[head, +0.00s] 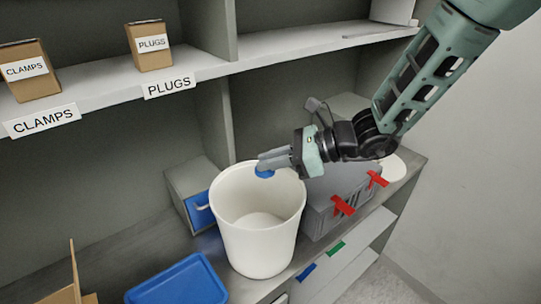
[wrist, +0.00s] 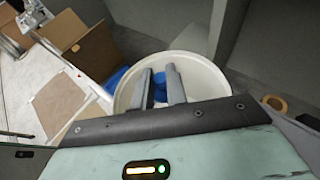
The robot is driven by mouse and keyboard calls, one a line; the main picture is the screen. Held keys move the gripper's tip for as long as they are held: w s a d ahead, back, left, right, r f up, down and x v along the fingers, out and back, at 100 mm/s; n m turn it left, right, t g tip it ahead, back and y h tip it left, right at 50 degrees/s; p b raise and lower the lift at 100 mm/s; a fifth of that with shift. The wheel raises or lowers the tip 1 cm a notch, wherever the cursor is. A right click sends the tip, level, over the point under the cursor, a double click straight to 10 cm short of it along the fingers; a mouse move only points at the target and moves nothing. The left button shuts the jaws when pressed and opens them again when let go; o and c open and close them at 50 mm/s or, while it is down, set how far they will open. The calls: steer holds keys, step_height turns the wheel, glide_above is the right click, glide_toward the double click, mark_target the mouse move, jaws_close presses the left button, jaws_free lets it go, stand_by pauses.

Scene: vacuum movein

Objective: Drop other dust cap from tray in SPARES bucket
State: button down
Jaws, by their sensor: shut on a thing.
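A white round bucket (head: 262,246) stands on the counter, open at the top; no lettering shows on it. My gripper (head: 264,164) reaches in from the right, with its fingertips over the bucket's mouth near the back rim. It is shut on a blue dust cap (head: 265,174). In the wrist view the cap (wrist: 160,91) shows between the two fingers, with the white bucket (wrist: 203,72) beneath. The visible bucket floor looks bare. A blue tray (head: 180,282) lies on the counter at front left, and its visible inside looks empty.
A grey case with red latches (head: 330,208) stands right of the bucket, close beside it. A grey box with a blue front (head: 199,209) is behind left. Boxes labelled CLAMPS (head: 27,72) and PLUGS (head: 150,46) sit on the shelf above. An open cardboard box (head: 68,292) is at lower left.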

steer(key=shift+f, duration=0.25)
steer(key=c, duration=1.3)
jaws_free()
steer(key=b+v, duration=0.3)
steer(key=v, duration=1.4)
steer(key=shift+d+b, duration=0.25)
steer(key=shift+b, duration=0.05)
steer(key=shift+s, duration=0.1)
